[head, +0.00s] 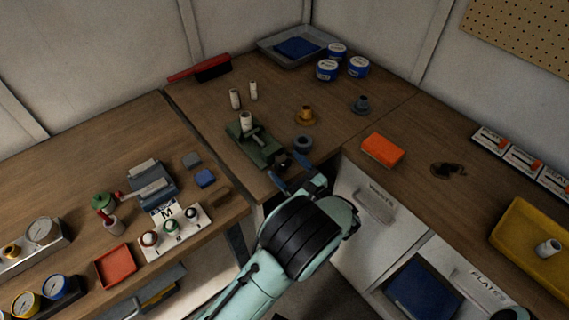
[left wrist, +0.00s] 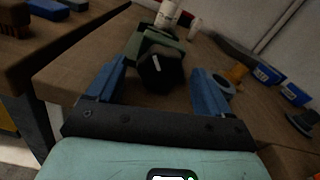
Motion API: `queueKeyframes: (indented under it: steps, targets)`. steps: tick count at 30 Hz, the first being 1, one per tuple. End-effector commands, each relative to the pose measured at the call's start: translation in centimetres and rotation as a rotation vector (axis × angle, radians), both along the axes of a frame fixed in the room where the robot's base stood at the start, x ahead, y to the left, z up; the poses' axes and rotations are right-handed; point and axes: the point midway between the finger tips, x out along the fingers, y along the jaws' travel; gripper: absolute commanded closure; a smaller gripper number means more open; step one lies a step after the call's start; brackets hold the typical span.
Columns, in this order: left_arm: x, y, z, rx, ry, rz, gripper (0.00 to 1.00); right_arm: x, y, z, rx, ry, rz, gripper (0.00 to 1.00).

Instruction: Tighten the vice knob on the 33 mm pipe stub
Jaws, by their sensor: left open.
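The green vice (head: 262,152) sits on the wooden bench near its front corner, with a pale pipe stub (head: 246,121) standing upright in it. In the left wrist view, the vice's green body (left wrist: 165,46) lies ahead, with the pipe stub (left wrist: 166,14) behind it. The black vice knob (left wrist: 162,73) with a white mark faces my left gripper (left wrist: 158,92). My left gripper is open, its blue fingers to either side of the knob and apart from it. In the head view, my left gripper (head: 290,175) is at the bench's front edge.
Two loose pale stubs (head: 235,99) stand behind the vice. A grey-blue ring (head: 303,145) lies close to its right, near one finger. A brass fitting (head: 306,115) and an orange box (head: 382,149) are farther right. Blue-and-white tins (head: 327,70) stand at the back.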

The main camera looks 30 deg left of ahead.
Motion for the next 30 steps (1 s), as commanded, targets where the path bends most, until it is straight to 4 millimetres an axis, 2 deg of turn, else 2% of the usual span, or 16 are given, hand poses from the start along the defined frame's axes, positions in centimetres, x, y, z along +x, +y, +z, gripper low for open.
queueKeyframes:
  steps: [5, 14, 16, 19, 20, 25, 30]
  targets:
    - [0.6, 1.4, 0.0, 0.000, 0.000, 0.000, 0.20, 0.0, 0.0, 0.1, 0.000, 0.000, 0.000, 0.36]
    - [0.7, 1.6, 0.0, 0.000, 0.000, -0.001, 0.20, 0.0, 0.0, 0.1, 0.000, 0.000, 0.000, 0.36]
    - [0.7, 1.6, 0.0, 0.000, 0.000, -0.001, 0.36, 0.0, 0.0, 0.1, 0.000, 0.000, 0.000, 0.36]
    - [0.7, 1.6, 0.0, 0.000, 0.000, -0.001, 0.69, 0.0, 0.0, 0.1, 0.000, 0.000, 0.000, 0.36]
    - [0.7, 1.6, 0.0, 0.000, 0.000, -0.001, 0.74, 0.0, 0.0, 0.1, 0.000, 0.000, 0.000, 0.36]
    - [0.7, 1.6, 0.2, 0.009, 0.019, -0.001, 0.74, 0.3, 0.0, 0.7, 0.000, -0.002, 0.000, 0.36]
    - [0.7, 1.6, 0.5, 0.049, 0.113, -0.001, 0.74, 1.4, 0.0, 3.2, 0.000, -0.016, 0.000, 0.36]
